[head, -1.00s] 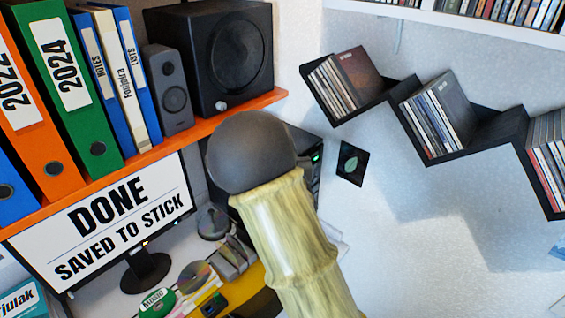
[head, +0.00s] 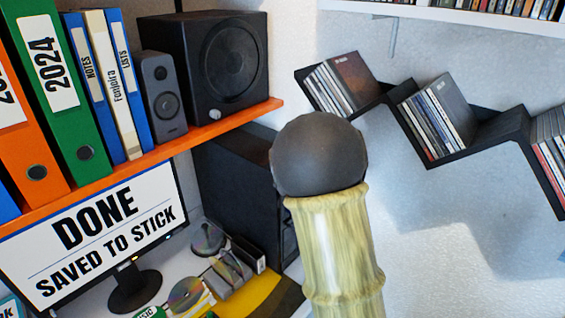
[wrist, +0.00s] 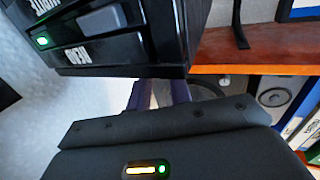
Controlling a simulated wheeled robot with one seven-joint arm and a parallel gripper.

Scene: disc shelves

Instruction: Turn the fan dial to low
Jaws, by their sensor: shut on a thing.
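The fan dial is not visible in either view. The black computer tower (head: 235,190) stands below the orange shelf; my arm covers part of its front in the head view. In the upside-down wrist view, the tower front (wrist: 100,50) fills the upper left, with a lit green light. My gripper (wrist: 165,93) shows in the wrist view, its fingers at the tower's edge. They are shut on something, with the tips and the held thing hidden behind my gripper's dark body. The gripper is hidden in the head view.
An orange shelf (head: 150,156) with binders and speakers is above the tower. A monitor (head: 95,235) and loose discs (head: 188,292) are at lower left. A black zigzag disc shelf (head: 470,150) hangs on the wall at right.

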